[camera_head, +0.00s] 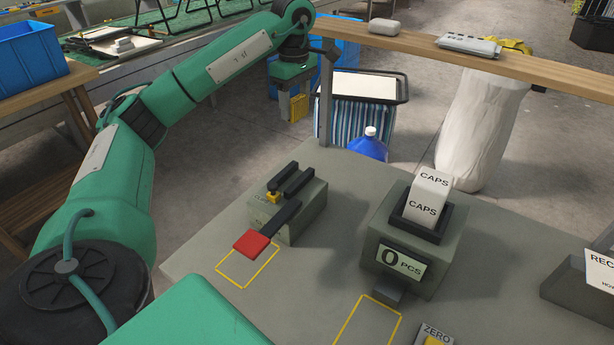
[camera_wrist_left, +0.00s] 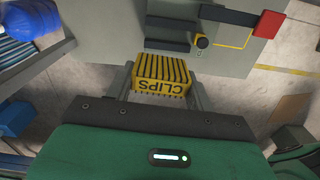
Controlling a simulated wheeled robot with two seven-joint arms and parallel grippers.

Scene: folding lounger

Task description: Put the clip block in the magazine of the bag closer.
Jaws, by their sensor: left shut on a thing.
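The bag closer (camera_head: 300,212) is a grey-green box on the grey table, with two dark parallel bars on top, a small yellow part and a black lever ending in a red pad (camera_head: 252,242). It also shows at the top of the left wrist view, with its dark bars (camera_wrist_left: 170,23). The yellow, black-striped clip block (camera_wrist_left: 160,72), marked CLIPS, is between the fingers of my left gripper (camera_wrist_left: 160,88), which is shut on it. In the head view the block (camera_head: 298,108) hangs beyond the table's far edge, apart from the closer. My right gripper is out of view.
The caps counter (camera_head: 400,270), reading 0 PCS, stands right of the closer. Yellow outlines (camera_head: 247,278) mark the table. A wooden shelf (camera_head: 480,63) on a post crosses behind. A blue jug (camera_head: 368,146) and a striped bin (camera_head: 352,120) stand beyond the table.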

